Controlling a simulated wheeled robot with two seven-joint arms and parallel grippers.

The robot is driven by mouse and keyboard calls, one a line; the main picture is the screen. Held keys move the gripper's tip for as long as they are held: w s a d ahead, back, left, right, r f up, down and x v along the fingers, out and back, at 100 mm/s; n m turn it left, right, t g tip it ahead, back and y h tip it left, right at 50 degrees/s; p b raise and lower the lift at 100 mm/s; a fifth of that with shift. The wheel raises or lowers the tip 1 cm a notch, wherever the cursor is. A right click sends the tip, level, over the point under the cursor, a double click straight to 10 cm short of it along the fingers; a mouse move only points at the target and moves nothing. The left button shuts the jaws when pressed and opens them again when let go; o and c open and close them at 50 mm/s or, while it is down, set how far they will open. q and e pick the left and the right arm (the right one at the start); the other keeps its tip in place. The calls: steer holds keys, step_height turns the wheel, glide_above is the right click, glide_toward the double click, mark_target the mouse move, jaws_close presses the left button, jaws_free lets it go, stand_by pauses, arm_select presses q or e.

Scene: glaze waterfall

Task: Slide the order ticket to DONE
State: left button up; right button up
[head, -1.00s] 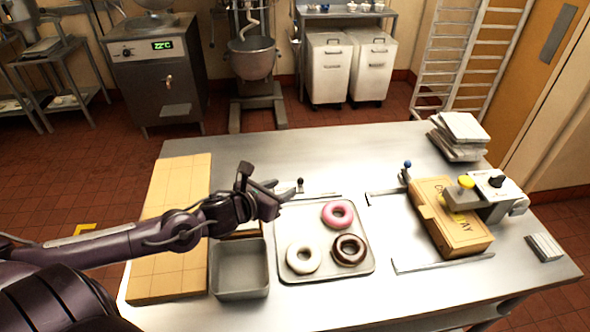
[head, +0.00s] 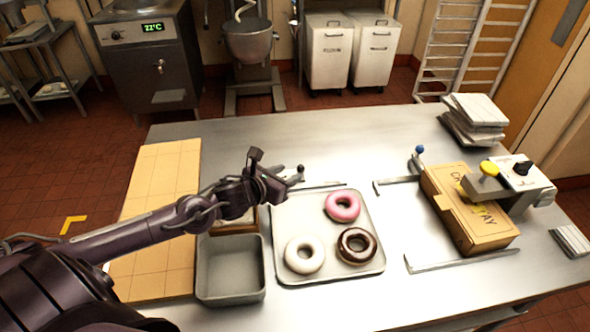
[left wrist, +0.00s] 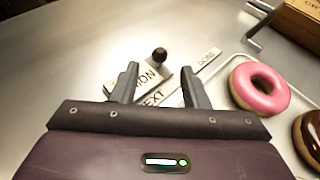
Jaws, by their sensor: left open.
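The order ticket (left wrist: 138,80) is a pale plate with partly hidden lettering and a round black knob (left wrist: 160,55). It sits at a pale label strip (left wrist: 180,80) on which NEXT and DONE can be read, with DONE at the far right end. The knob (head: 300,169) and strip (head: 325,185) also show in the head view, behind the donut tray. My left gripper (left wrist: 160,76) is open, its fingers on either side of the ticket area, with the knob just beyond and between the tips. It also shows in the head view (head: 285,180). My right gripper is not in view.
A tray (head: 283,215) with pink, white and brown donuts lies just right of my left gripper. A grey bin (head: 231,296) and a tan board (head: 150,240) are at the left. A cardboard box (head: 445,205) stands right. Bare steel lies behind the strip.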

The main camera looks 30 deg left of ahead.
mark_target(299, 169)
arm_select(q)
steer(key=shift+p+x, duration=0.35)
steer(key=shift+x, duration=2)
jaws_close()
